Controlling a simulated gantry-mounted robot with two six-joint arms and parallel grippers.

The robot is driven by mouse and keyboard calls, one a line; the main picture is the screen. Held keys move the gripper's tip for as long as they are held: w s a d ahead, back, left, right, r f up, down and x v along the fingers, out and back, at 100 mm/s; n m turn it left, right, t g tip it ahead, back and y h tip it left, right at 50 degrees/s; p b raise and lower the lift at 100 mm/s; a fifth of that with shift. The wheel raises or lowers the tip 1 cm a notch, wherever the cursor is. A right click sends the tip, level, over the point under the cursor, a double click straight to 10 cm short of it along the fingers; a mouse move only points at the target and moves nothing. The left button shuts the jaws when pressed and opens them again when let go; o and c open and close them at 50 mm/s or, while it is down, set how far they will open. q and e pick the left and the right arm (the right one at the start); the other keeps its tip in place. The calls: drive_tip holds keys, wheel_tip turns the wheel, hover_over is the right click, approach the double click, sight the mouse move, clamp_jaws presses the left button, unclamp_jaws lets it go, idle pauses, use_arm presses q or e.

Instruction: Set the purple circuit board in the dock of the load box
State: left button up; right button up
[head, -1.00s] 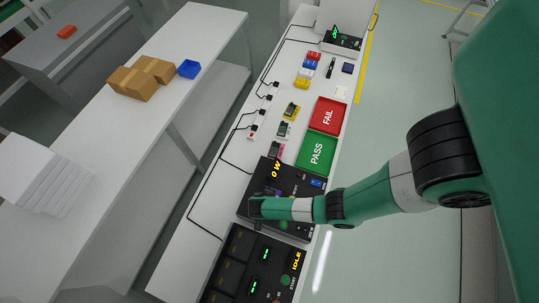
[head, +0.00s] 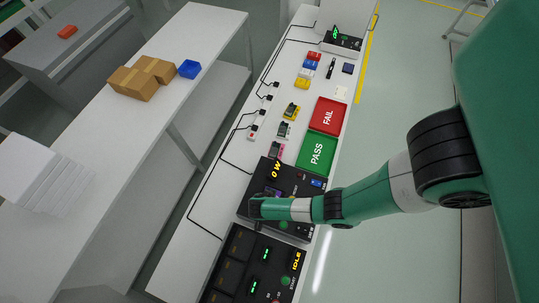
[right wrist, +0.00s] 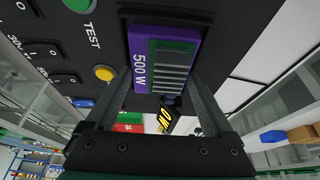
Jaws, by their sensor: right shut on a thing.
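The purple circuit board (right wrist: 165,60), marked 500 W, is between the fingers of my right gripper (right wrist: 160,95) in the right wrist view. My right gripper is shut on it. The board's far end is at a black slotted holder (right wrist: 165,14) on the dark panel; I cannot tell whether it is seated. In the head view my right gripper (head: 257,207) is over the black load box (head: 250,187), which reads 0 W. The gripper and arm hide part of the box. My left gripper is not in view.
A green PASS tray (head: 328,139) and a red FAIL tray (head: 340,104) lie beyond the load box. A black box reading IDLE (head: 238,270) stands nearer. A green TEST button (right wrist: 78,5) and a yellow button (right wrist: 104,73) are beside the board.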

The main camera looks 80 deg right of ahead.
drive_tip(key=o, duration=1.3)
drive_tip(key=shift+r, duration=0.1)
drive_tip(key=p+v, duration=0.4)
drive_tip(key=v, duration=0.7)
drive_tip(key=shift+a+r, duration=0.1)
drive_tip(key=shift+r, duration=0.05)
